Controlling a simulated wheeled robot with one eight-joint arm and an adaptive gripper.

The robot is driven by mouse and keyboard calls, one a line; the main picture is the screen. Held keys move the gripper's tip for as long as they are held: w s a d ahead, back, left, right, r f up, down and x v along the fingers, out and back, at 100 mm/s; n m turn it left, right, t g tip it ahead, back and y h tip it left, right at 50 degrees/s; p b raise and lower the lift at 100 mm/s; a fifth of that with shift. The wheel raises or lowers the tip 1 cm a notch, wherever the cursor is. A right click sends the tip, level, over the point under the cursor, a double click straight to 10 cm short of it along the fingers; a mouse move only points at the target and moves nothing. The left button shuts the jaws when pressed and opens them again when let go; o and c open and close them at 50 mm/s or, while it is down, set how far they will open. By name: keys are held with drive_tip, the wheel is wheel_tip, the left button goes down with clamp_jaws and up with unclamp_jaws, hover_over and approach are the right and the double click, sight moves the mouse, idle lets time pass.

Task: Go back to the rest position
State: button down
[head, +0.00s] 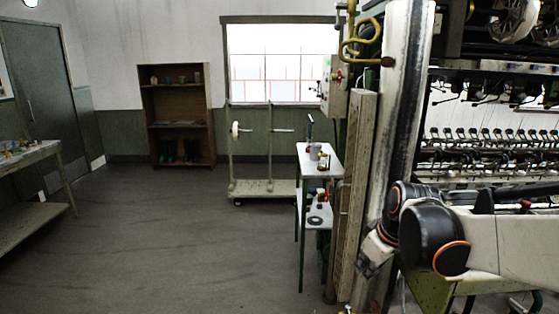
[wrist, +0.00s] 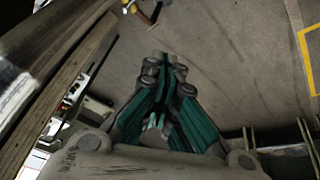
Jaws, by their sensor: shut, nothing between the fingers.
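My gripper (wrist: 165,64) points away from the wrist camera, over the grey concrete floor (wrist: 220,60). Its dark jointed fingers with green inner faces are drawn together, with nothing between them. In the head view my gripper (head: 366,266) hangs low beside the white machine post (head: 403,110), partly hidden behind my black and white arm. The arm reaches in from the right edge, in front of the reeling machine (head: 490,150). I cannot tell whether the gripper touches the post.
A narrow white table (head: 330,168) with small items stands left of the post. A cart (head: 262,188) stands under the window. A shelf (head: 180,112) is at the back wall, and a workbench (head: 30,155) at the left. The middle floor is clear.

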drive_tip(key=s+r+m+t+h, duration=0.1)
drive_tip(key=s+m, duration=0.5)
drive_tip(key=s, duration=1.3)
drive_tip(key=shift+a+r+m+t, duration=0.2)
drive_tip(key=shift+r+m+t, duration=0.1)
drive_tip(key=shift+r+t, duration=0.55)
drive_tip(key=c, duration=2.3)
unclamp_jaws()
drive_tip(key=shift+f, duration=0.15)
